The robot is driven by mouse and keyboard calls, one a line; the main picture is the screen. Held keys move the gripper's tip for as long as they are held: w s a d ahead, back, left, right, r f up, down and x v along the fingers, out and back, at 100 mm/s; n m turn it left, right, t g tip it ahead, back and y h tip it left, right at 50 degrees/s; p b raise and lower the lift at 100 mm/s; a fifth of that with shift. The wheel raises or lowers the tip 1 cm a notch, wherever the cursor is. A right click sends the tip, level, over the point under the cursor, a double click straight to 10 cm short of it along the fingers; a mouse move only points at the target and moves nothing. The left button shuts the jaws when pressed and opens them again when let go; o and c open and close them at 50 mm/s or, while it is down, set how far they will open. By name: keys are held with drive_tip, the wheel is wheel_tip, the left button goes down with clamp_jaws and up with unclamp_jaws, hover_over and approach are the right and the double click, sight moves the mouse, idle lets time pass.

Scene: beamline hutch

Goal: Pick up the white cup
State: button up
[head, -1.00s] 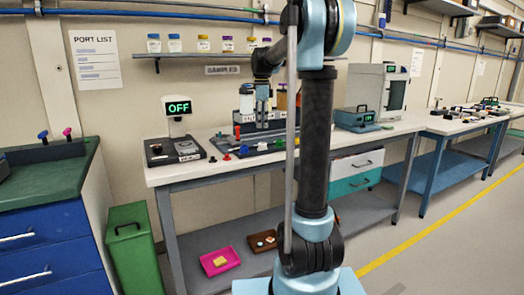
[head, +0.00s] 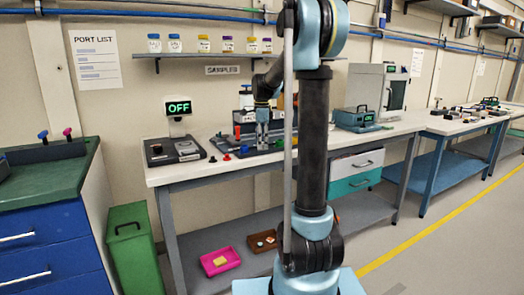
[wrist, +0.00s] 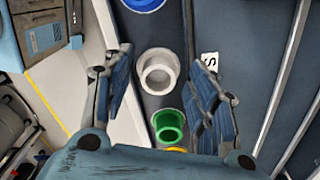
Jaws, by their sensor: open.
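The white cup (wrist: 158,72) stands in the wrist view between the spread fingers of my gripper (wrist: 157,62). Its open mouth faces the camera. The gripper is open and no finger appears closed on the cup. In the head view my gripper (head: 262,136) points down over the back bench; I cannot make out the white cup there.
In the wrist view a green cup (wrist: 168,126) is close below the white cup, with a yellow edge beyond it, and a blue cup (wrist: 145,4) above. The bench (head: 215,172) also holds a balance (head: 172,150) and a teal device (head: 357,119).

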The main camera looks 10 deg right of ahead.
drive_tip(key=c, duration=1.2)
wheel_tip(320, 180, up, 10)
drive_tip(key=shift+r, duration=0.1)
